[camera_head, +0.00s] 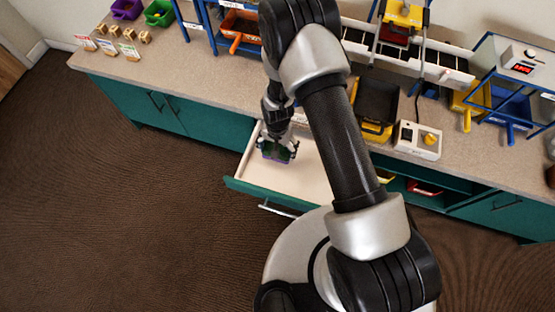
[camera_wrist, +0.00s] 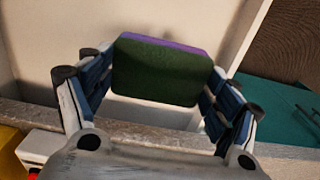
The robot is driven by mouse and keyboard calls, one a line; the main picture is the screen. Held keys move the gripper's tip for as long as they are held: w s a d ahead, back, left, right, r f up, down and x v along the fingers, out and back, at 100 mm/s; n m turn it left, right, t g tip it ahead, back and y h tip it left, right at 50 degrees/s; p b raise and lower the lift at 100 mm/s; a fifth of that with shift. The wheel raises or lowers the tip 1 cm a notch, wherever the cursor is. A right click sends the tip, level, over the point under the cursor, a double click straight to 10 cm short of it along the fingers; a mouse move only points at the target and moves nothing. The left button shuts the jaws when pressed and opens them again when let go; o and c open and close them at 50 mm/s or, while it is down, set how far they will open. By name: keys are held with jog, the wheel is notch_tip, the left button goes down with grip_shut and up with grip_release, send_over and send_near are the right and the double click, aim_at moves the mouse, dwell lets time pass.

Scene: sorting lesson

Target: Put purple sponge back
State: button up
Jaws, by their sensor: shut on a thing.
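The sponge (camera_wrist: 160,72) is between the fingers of my gripper (camera_wrist: 158,85) in the wrist view. Its broad face looks dark green, with a purple layer along its far edge. In the head view my gripper (camera_head: 279,146) points down into an open drawer (camera_head: 310,175), shut on the sponge (camera_head: 276,155). The drawer has a pale inside and a teal front. I cannot tell whether the sponge touches the drawer's bottom.
The drawer is pulled out from the teal cabinet under a long counter (camera_head: 180,80). The visible drawer floor right of the sponge is bare.

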notch_tip(320, 180, down, 9)
jog(key=shift+r+b, duration=0.2)
jog(key=shift+b, duration=0.85)
jog(key=shift+f, duration=0.15)
jog(key=o, duration=1.2)
jog(key=shift+c, duration=0.2)
notch_tip(320, 180, up, 12)
jog(key=p, duration=0.4)
jog(key=shift+r, duration=0.25)
